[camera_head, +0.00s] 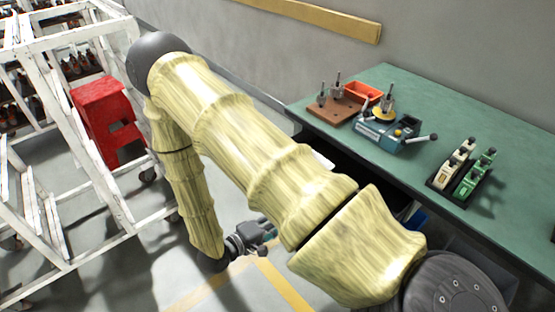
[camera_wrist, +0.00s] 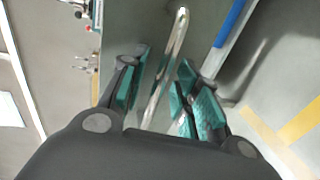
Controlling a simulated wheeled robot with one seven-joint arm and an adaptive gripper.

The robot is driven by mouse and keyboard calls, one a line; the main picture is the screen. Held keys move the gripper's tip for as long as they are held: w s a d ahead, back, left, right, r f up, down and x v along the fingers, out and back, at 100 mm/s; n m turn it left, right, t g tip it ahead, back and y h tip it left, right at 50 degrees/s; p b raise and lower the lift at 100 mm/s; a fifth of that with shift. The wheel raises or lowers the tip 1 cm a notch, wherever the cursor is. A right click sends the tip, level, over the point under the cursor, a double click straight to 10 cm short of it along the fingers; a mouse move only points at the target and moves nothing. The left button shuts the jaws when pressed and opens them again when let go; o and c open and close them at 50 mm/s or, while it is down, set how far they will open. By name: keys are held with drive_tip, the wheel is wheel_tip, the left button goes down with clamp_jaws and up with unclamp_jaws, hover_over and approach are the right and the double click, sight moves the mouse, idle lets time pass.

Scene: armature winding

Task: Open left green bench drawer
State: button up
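The bench (camera_head: 440,120) has a green top and stands at the right in the head view. Its left front, where the drawer would be, is mostly hidden behind my arm. In the wrist view a long shiny metal handle (camera_wrist: 168,66) runs along a grey-green panel (camera_wrist: 150,22), which looks like the drawer front. My gripper (camera_wrist: 165,92) has its teal-padded fingers apart, one on each side of the handle, with gaps visible. In the head view my gripper (camera_head: 262,234) is low, beside the bench front. I cannot tell whether the drawer stands out from the bench.
On the bench are a brown block with tools (camera_head: 336,108), an orange bin (camera_head: 365,91), a blue-grey winding device (camera_head: 388,134) and a rack with green and cream pieces (camera_head: 466,172). A white frame rack (camera_head: 60,150) and a red stool (camera_head: 104,115) stand left. Floor between is clear.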

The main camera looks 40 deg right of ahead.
drive_tip(key=v, duration=1.2)
drive_tip(key=shift+w+f, duration=0.1)
idle(0.5)
wheel_tip(320, 180, down, 12)
drive_tip(key=d+t+y+p, duration=0.15)
drive_tip(key=t+y, duration=0.25)
drive_tip(key=y, duration=0.5)
drive_tip(key=s+a+f+g+y, duration=0.1)
drive_tip(key=s+a+g+y, duration=0.1)
drive_tip(key=s, duration=0.6)
drive_tip(key=s+a+f+g+y, duration=0.1)
drive_tip(key=s+y, duration=0.3)
drive_tip(key=s, duration=0.5)
drive_tip(key=shift+a+f+g+y+p, duration=0.4)
drive_tip(key=shift+f+g, duration=0.1)
drive_tip(key=shift+f, duration=0.3)
